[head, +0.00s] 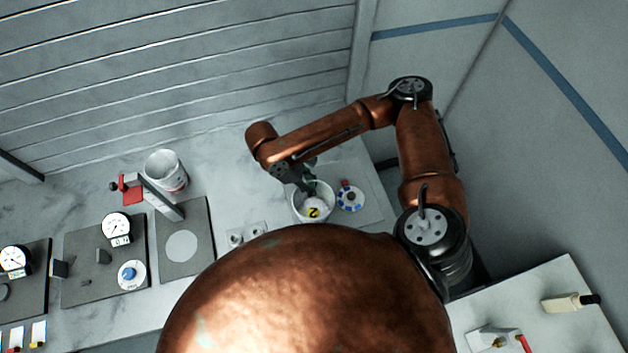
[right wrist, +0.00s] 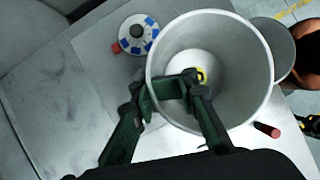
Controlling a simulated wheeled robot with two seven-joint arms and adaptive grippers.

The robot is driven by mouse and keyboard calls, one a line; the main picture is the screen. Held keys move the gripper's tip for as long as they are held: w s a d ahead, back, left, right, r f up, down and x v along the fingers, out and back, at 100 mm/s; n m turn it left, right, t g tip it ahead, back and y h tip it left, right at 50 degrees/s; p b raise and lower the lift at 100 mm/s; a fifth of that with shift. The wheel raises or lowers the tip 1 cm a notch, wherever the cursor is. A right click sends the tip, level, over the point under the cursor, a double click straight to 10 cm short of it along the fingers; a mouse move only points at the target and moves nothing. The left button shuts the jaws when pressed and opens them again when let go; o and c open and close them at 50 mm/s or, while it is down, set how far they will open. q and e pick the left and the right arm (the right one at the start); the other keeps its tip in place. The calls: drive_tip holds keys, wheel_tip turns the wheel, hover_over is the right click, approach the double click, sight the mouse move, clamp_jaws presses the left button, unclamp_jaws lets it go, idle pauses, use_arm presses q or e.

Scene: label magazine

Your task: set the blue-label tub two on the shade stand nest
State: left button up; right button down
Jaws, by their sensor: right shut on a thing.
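A white open tub (head: 298,207) stands at the work surface's right end; it also shows in the right wrist view (right wrist: 240,75). A yellow mark with a 2 (head: 314,212) shows inside it; I see no blue label on it. My right gripper (head: 306,186) is shut on the tub's wall, with its fingers on either side of the rim in the right wrist view (right wrist: 160,90). Whether the tub is lifted is unclear. A pale round spot (head: 182,246) lies on a dark grey plate further left; I cannot tell whether it is the shade stand nest. My left gripper is out of view.
A white disc with blue blocks (head: 351,198) and a red piece lies just right of the tub. Another white tub (head: 163,167) stands beside a red-ended bracket (head: 132,190). Dial gauges (head: 116,226) stand at left. A ribbed wall (head: 180,70) closes the back.

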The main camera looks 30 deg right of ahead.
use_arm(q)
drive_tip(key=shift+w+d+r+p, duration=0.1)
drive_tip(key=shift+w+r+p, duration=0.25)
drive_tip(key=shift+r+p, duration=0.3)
use_arm(e)
drive_tip(key=w+d+f, duration=0.3)
drive_tip(key=w+f, duration=0.3)
drive_tip(key=f, duration=0.4)
drive_tip(key=shift+d, duration=0.35)
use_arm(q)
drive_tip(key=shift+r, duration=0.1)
use_arm(e)
drive_tip(key=c, duration=1.7)
unclamp_jaws()
drive_tip(key=shift+f, duration=0.1)
use_arm(q)
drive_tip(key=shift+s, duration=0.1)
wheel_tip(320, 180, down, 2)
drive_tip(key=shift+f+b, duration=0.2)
drive_tip(key=shift+b, duration=1)
use_arm(e)
drive_tip(key=v, duration=1.2)
